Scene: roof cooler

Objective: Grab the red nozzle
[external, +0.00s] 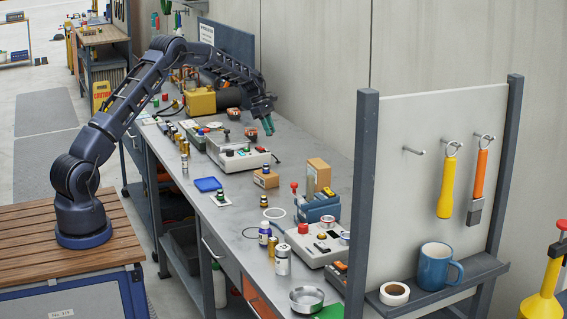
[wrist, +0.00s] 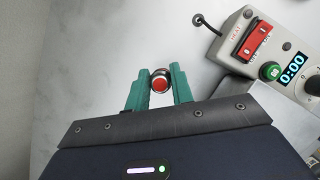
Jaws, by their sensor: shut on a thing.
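The red nozzle (wrist: 160,84) shows in the wrist view as a small round piece with a red face and a metallic rim. It sits between the two green fingers of my gripper (wrist: 160,74), near their tips, and both fingers close on it. In the external view my gripper (external: 266,121) points down over the far side of the workbench. The nozzle is too small there to tell clearly from the fingers. I cannot tell how far it is above the bench top.
A grey control box (wrist: 270,50) with a red switch, green button and display stands right of my gripper in the wrist view. The workbench (external: 232,212) holds many small items, a blue tray (external: 208,184) and a yellow case (external: 201,102). A wall runs behind.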

